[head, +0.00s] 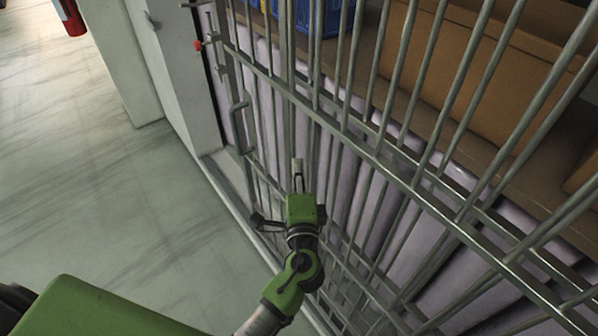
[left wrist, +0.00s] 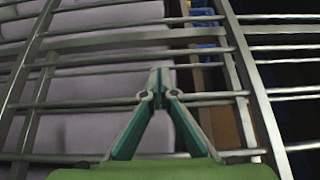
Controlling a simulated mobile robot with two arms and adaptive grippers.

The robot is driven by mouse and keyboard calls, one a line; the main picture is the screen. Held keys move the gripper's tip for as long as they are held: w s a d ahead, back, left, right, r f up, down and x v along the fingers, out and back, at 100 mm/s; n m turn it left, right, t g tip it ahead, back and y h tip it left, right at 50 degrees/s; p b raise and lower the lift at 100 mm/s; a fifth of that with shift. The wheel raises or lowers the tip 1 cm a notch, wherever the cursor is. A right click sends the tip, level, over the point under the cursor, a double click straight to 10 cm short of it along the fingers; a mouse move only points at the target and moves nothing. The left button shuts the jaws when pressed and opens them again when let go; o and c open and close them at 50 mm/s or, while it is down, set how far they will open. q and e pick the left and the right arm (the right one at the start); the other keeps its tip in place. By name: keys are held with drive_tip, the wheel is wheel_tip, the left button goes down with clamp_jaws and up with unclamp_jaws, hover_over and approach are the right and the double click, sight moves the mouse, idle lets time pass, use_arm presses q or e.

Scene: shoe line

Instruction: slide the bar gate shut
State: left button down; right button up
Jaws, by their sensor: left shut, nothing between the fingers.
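The bar gate (head: 400,165) is a grey metal lattice of upright bars and cross rails, running from the upper left to the lower right in the head view. A D-shaped pull handle (head: 236,125) stands on it near its left end. My left gripper (head: 298,172) is shut and empty, in front of the bars, to the right of and below the handle. In the left wrist view its closed fingertips (left wrist: 160,82) overlap the bars (left wrist: 75,103); I cannot tell whether they touch. I cannot tell whether the gate's end meets the post. My right gripper is not in view.
A red knob (head: 197,45) is on the fittings beside the pale wall post (head: 165,75). Behind the bars are brown boxes (head: 490,70), a blue crate (head: 318,18) and pale purple rolls or panels.

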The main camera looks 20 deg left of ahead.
use_arm(q)
drive_tip(key=p+x, duration=0.1)
drive_tip(key=x, duration=0.4)
drive_tip(key=shift+w, duration=0.15)
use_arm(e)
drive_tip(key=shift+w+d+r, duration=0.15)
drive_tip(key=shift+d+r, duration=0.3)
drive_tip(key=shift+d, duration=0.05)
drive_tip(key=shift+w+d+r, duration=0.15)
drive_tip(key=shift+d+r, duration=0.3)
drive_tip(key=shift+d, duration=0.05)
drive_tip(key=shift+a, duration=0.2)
